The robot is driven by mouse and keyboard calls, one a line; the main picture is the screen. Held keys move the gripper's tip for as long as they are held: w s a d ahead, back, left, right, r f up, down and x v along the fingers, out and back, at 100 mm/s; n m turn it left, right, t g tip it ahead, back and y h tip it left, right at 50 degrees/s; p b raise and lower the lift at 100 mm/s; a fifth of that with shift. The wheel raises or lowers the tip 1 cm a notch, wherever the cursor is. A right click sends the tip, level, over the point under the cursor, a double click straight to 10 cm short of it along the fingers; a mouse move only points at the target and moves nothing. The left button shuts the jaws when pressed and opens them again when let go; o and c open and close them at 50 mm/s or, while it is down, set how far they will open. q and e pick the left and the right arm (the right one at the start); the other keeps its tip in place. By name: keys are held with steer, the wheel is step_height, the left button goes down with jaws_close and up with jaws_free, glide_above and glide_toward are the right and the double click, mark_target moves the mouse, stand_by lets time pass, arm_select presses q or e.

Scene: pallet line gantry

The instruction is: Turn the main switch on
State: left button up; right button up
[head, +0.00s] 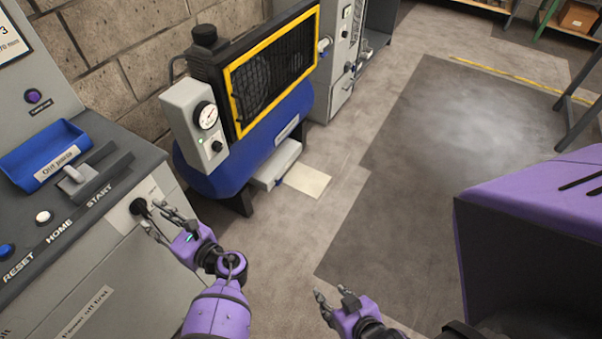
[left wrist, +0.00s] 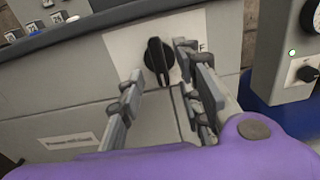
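The main switch is a black rotary knob (head: 139,207) on a white plate on the front of the grey control cabinet. In the left wrist view the knob (left wrist: 157,61) stands about upright, and a letter "F" shows at the plate's right side, partly hidden by a finger. My left gripper (head: 158,217) is open in front of the knob. In the left wrist view its fingers (left wrist: 161,66) lie to either side of the knob; I cannot tell whether they touch it. My right gripper (head: 331,294) is open and empty, low over the floor.
A blue compressor (head: 235,150) with a gauge box (head: 195,125) stands right of the cabinet. A purple machine or housing (head: 530,200) is at right.

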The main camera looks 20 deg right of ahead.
arm_select(q)
steer(key=v, duration=0.8)
steer(key=shift+s+d, duration=0.2)
steer(key=shift+s, duration=0.1)
step_height(320, 180, down, 8)
steer(key=d+n+g+h, duration=0.25)
steer(key=n+h, duration=0.25)
steer(key=n, duration=0.5)
steer(key=s+a+f+n+g+h, duration=0.25)
steer(key=s+f+n+h, duration=0.35)
steer(key=n, duration=0.4)
steer(key=s+a+n, duration=0.4)
steer(key=s, duration=0.5)
steer(key=s+a+n+g, duration=0.1)
steer(key=s+a+n, duration=0.4)
steer(key=s, duration=0.4)
steer(key=shift+s+a+y, duration=0.3)
steer(key=shift+s, duration=0.1)
